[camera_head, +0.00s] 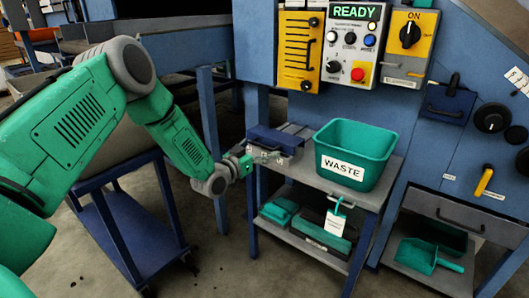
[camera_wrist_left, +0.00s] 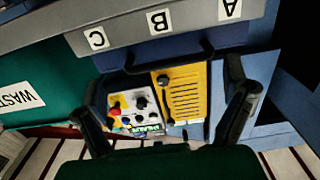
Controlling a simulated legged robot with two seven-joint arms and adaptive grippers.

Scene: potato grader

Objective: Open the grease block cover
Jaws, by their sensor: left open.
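The grease block is a small grey block (camera_head: 291,151) with a blue cover (camera_head: 272,138) lying over its top, on a grey bench top. In the left wrist view, which is upside down, the block's grey front face (camera_wrist_left: 122,33) carries labels A, B and C, and a dark bar handle (camera_wrist_left: 172,62) shows by the blue cover. The cover looks down. My left gripper (camera_head: 264,157) is in front of the block, at its left. Its open fingers (camera_wrist_left: 163,75) stand apart on either side of the handle, with nothing visible held. My right gripper is out of view.
A green waste bin (camera_head: 372,138) stands right beside the block on the bench (camera_head: 335,186). A control panel (camera_head: 352,45) and yellow guard (camera_head: 297,50) are above and behind. A blue cart (camera_head: 135,215) stands left. Open floor shows between cart and bench.

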